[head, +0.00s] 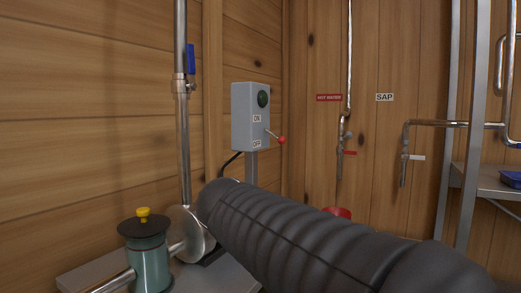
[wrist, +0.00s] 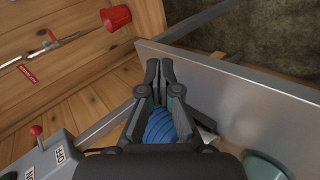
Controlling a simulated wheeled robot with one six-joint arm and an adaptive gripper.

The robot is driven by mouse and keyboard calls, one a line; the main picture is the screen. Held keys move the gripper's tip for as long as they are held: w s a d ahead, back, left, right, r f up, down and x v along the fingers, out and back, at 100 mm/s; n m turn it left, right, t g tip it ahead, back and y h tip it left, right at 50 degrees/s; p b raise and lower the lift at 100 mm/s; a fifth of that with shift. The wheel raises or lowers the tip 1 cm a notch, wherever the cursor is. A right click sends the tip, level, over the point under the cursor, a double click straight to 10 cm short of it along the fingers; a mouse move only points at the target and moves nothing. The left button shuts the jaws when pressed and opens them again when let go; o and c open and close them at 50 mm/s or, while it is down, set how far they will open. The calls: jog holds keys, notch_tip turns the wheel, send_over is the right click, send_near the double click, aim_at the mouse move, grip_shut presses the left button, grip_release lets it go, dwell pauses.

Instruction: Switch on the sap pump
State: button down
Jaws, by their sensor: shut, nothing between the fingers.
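The grey switch box (head: 250,115) stands on a post by the wooden wall, with a dark green lamp and ON above OFF labels. Its lever with a red knob (head: 281,140) sticks out to the right and slants down, nearer OFF. In the wrist view the box (wrist: 48,160) is partly visible at the lower left, with the red knob (wrist: 36,130) on its lever. My gripper (wrist: 159,66) is shut and empty, apart from the lever and to its right. A blue ribbed body (wrist: 160,128), perhaps the pump's motor, shows beneath it. The gripper is not visible in the head view.
A teal pot with a yellow knob (head: 143,212) and a steel pipe with a blue valve handle (head: 191,59) stand left of the box. A red bucket (wrist: 116,18) is beyond the metal bench edge (wrist: 225,80). SAP and hot-water taps are on the back wall.

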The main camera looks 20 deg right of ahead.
jog(key=w+r+n+t+h, duration=0.15)
jog(key=w+r+h, duration=0.35)
jog(key=w+r, duration=0.6)
jog(key=h, duration=0.4)
send_near(275, 136)
jog(key=shift+s+a+f+n+t+b, duration=0.45)
jog(key=shift+s+a+f, duration=0.5)
jog(key=shift+a, duration=0.25)
jog(key=p+x, duration=0.1)
jog(key=x, duration=0.9)
jog(key=shift+f, duration=0.1)
